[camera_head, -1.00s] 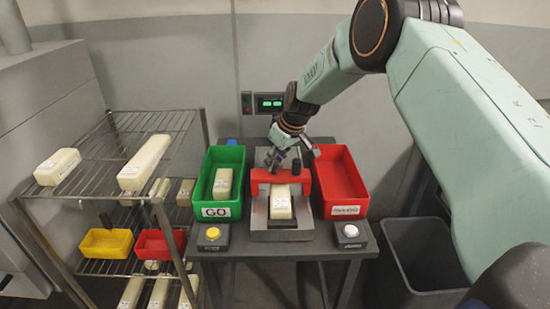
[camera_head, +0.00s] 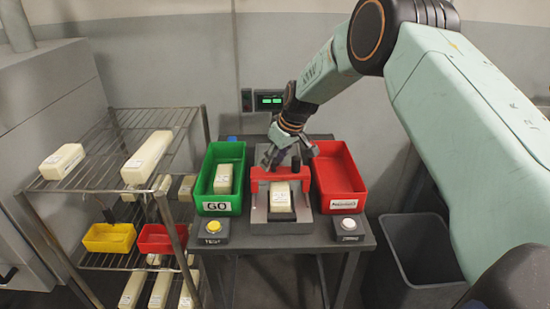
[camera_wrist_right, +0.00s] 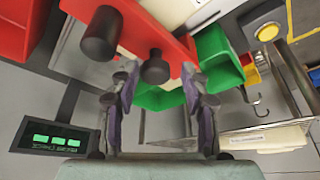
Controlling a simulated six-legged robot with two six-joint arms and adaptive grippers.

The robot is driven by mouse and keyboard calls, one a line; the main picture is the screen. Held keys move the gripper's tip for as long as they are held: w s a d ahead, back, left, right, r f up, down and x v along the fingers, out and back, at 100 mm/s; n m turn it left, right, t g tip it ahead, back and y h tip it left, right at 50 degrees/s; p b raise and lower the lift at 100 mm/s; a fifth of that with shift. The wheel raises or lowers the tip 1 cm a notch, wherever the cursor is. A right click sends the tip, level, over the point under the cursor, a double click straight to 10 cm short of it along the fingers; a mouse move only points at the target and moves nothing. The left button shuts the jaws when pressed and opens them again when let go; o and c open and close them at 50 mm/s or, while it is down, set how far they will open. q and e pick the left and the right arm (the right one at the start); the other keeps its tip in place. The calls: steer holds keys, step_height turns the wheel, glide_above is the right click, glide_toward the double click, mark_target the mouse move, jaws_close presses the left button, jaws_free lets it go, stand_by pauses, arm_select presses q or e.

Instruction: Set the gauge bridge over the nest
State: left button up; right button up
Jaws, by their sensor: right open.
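The red gauge bridge (camera_head: 262,173) stands across the nest (camera_head: 258,212), over the far part of a cream block (camera_head: 280,198) lying in it. In the right wrist view the bridge (camera_wrist_right: 182,45) has black knobs on it. My right gripper (camera_head: 288,157) is just above and behind the bridge. Its fingers (camera_wrist_right: 160,100) are apart in the wrist view, with one black knob (camera_wrist_right: 155,68) showing between them and nothing held. Whether the fingers touch the knob I cannot tell. My left gripper is in neither view.
A green GO bin (camera_head: 217,209) with a cream block stands left of the nest, and an empty red bin (camera_head: 338,180) right. Yellow (camera_head: 213,227) and white (camera_head: 347,225) button boxes sit in front. A wire rack (camera_head: 90,180) stands left, a grey waste bin (camera_head: 412,255) right.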

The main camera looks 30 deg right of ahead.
steer(key=shift+o, duration=0.2)
steer(key=shift+w+d, duration=0.15)
steer(key=shift+r, duration=0.25)
steer(key=v, duration=1.1)
steer(key=shift+s+r, duration=0.2)
steer(key=shift+s, duration=0.1)
